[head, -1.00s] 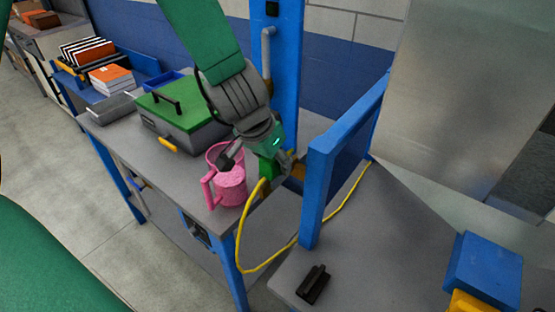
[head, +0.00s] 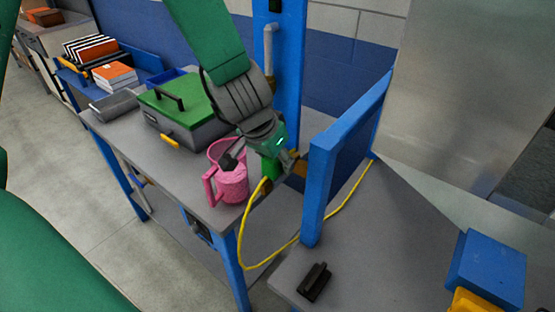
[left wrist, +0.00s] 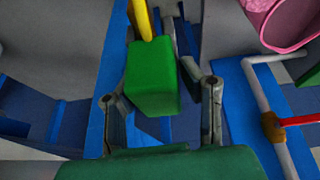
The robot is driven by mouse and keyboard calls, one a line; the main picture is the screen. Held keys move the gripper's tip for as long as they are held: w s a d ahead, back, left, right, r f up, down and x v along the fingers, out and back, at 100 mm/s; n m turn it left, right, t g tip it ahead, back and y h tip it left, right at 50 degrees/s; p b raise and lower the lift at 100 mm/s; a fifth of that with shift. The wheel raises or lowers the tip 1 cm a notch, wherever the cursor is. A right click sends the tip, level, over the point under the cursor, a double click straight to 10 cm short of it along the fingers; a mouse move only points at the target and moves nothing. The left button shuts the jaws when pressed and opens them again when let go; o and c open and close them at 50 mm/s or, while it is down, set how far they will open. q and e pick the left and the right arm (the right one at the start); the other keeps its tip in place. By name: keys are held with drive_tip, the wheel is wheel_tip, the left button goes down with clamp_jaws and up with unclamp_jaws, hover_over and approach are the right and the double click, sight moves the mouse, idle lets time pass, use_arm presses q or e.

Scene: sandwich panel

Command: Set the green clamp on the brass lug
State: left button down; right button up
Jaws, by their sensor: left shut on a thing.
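The green clamp (head: 269,166) hangs below my left gripper (head: 266,158) in the head view, with a yellow cable running from it. In the left wrist view the green clamp (left wrist: 152,80) is a green block between the fingers of my left gripper (left wrist: 160,72), which is shut on it. A small brown-orange piece (head: 299,168), perhaps the brass lug, shows just right of the gripper beside the blue post. I cannot tell whether the clamp touches it. No brass lug can be made out clearly in the left wrist view. My right gripper is not in view.
A pink mug (head: 232,186) stands just left of the clamp, and also shows in the wrist view (left wrist: 285,22). A green-lidded grey box (head: 180,110) is behind it. A blue post (head: 320,190) rises close on the right. The yellow cable (head: 243,245) loops down between the tables.

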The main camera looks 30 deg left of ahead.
use_arm(q)
drive_tip(key=shift+d+f, duration=0.15)
drive_tip(key=shift+d, duration=0.1)
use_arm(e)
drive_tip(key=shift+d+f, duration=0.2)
use_arm(q)
drive_tip(key=c, duration=1)
unclamp_jaws()
drive_tip(key=shift+d, duration=0.1)
drive_tip(key=shift+o, duration=0.2)
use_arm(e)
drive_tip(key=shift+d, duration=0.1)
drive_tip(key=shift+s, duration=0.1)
use_arm(q)
drive_tip(key=shift+a+r, duration=0.25)
drive_tip(key=v, duration=1.1)
drive_tip(key=shift+r, duration=0.2)
drive_tip(key=shift+s+d, duration=0.1)
drive_tip(key=shift+s, duration=0.05)
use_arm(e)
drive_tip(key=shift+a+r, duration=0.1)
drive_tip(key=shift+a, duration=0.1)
